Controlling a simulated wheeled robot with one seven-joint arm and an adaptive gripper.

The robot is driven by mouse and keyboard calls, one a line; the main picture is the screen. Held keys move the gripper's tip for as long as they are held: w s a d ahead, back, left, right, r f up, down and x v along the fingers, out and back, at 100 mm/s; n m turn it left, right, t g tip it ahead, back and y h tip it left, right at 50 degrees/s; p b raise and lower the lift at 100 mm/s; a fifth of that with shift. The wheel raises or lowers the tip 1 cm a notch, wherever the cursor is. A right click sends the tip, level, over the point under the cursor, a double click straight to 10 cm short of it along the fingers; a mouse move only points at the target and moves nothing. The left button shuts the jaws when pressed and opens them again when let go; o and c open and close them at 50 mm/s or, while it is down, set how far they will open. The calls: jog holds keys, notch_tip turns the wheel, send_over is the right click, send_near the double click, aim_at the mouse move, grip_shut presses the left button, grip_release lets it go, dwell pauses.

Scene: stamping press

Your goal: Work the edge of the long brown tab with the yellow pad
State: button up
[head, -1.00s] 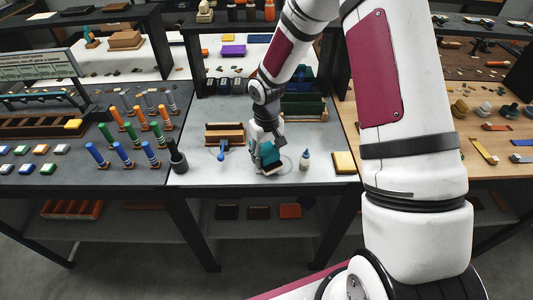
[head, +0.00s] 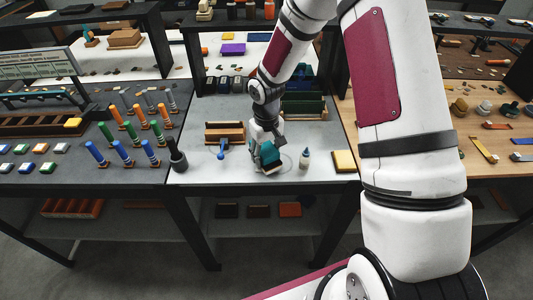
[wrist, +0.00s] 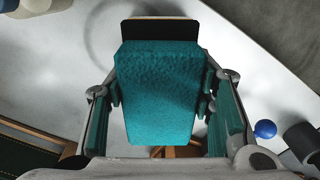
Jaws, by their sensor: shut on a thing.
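My gripper (head: 266,160) is over the middle grey bench. In the wrist view my gripper (wrist: 165,105) is shut on a teal block (wrist: 158,85), with a black plate (wrist: 160,30) with a pale edge at its far end. A yellow pad (head: 345,161) lies flat at the bench's right, apart from my gripper. A wooden holder with a brown piece (head: 225,133) stands behind and left of my gripper; it is partly hidden below the block in the wrist view. I cannot tell which brown piece is the long brown tab.
A white bottle (head: 305,159) stands close right of my gripper. A blue-knobbed tool (head: 221,153) and a black cup (head: 177,158) are to the left. A green holder (head: 303,108) stands behind. The bench front is mostly clear.

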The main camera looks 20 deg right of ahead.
dwell(0.3)
jog(key=shift+r+p, duration=0.95)
jog(key=shift+r, duration=2.55)
